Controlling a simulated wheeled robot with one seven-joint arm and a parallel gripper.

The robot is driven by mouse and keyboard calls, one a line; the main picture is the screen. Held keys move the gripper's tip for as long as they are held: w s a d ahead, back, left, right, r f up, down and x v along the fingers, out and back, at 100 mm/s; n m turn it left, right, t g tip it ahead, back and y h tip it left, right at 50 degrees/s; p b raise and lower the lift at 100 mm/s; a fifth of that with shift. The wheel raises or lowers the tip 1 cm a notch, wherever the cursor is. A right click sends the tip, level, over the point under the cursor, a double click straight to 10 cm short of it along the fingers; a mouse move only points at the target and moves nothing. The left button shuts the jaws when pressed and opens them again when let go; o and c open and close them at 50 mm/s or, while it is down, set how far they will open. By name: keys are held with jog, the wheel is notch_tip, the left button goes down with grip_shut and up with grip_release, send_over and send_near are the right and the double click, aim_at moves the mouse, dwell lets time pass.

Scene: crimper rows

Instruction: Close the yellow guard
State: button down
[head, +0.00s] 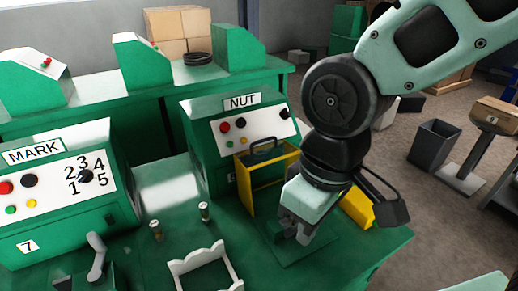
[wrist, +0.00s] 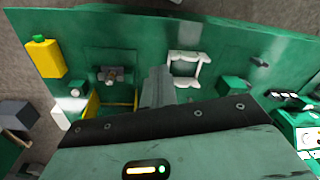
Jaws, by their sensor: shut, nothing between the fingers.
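The yellow guard (head: 245,190) is a yellow frame at the front of the green NUT machine (head: 238,110) in the head view. A dark handle shows just above its top bar. I cannot tell exactly how far it is swung. Its right part is hidden behind my arm. In the wrist view, thin yellow bars of the guard (wrist: 93,106) show left of the fingers, partly hidden by my wrist. My gripper (head: 293,236) is shut and empty, pointing down in front of the guard and to its right. Its fingers (wrist: 157,86) also show in the wrist view. I see no clear contact.
A yellow block (head: 358,208) lies right of my gripper, near the bench edge. A white cradle (head: 205,268) and two small cylinders stand on the bench to the left. The MARK machine (head: 55,190) is further left. A dark bin (head: 434,145) stands on the floor.

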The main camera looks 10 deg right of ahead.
jog(key=w+a+m+y, duration=0.1)
jog(key=w+a, duration=0.1)
jog(key=w, duration=0.9)
jog(key=w+a+m, duration=0.1)
jog(key=w+a, duration=0.2)
jog(key=w, duration=0.9)
jog(key=w+d+f+m+t+h, duration=0.1)
jog(key=w+d+f, duration=0.15)
jog(key=w, duration=0.75)
jog(key=w+d+f+m+t, duration=0.1)
jog(key=w+d+f, duration=0.15)
jog(key=w, duration=0.75)
notch_tip(320, 180, down, 10)
jog(key=w+p, duration=0.2)
jog(key=p, duration=0.1)
jog(key=shift+a, duration=0.45)
jog(key=shift+s, duration=0.1)
